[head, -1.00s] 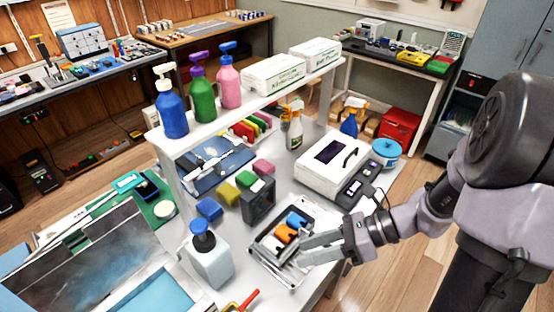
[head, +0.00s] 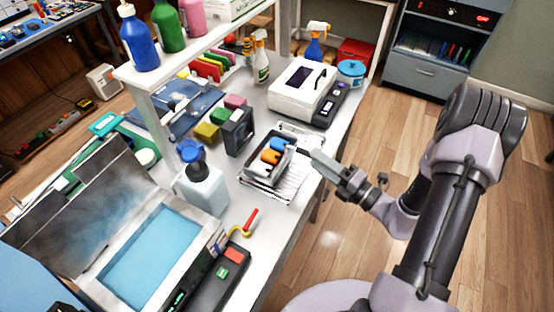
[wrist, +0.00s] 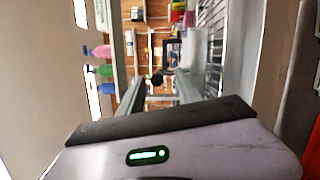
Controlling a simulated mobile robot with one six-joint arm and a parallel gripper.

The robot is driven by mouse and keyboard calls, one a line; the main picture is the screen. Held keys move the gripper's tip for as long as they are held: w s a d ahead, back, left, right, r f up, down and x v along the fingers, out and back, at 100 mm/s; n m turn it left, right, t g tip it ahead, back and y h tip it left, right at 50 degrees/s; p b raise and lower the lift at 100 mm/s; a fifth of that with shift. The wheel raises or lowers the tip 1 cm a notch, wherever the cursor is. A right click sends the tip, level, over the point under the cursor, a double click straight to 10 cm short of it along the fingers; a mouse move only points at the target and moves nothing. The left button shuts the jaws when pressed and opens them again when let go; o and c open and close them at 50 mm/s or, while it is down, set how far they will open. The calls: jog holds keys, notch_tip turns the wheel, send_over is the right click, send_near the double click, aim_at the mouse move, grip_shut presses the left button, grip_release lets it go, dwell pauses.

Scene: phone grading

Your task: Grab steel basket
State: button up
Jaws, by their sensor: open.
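The steel basket (head: 288,189) is a shallow, shiny wire tray near the right edge of the white bench in the head view. A grey bin (head: 252,172) with blue, orange and pale items overlaps it; I cannot tell whether the bin stands inside it. My gripper (head: 316,157) is open at the basket's right side, with its fingers pointing toward it. Whether the fingers touch the rim is unclear. In the wrist view, wire bars of the basket (wrist: 211,35) show at the upper right, beside my open gripper (wrist: 157,80).
A white spray bottle, a white machine (head: 297,92) and a blue tub (head: 350,70) stand behind. A soap bottle (head: 202,185) and a blue-lined open case (head: 150,255) are at the left. A red-handled tool (head: 250,219) lies in front. Floor at right is free.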

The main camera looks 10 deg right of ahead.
aim_at(305, 152)
jog(key=b+x, duration=0.1)
jog(key=x, duration=0.4)
jog(key=shift+s+a+b, duration=0.1)
jog(key=shift+a+b, duration=0.05)
jog(key=shift+b, duration=0.15)
grip_shut()
dwell(1.0)
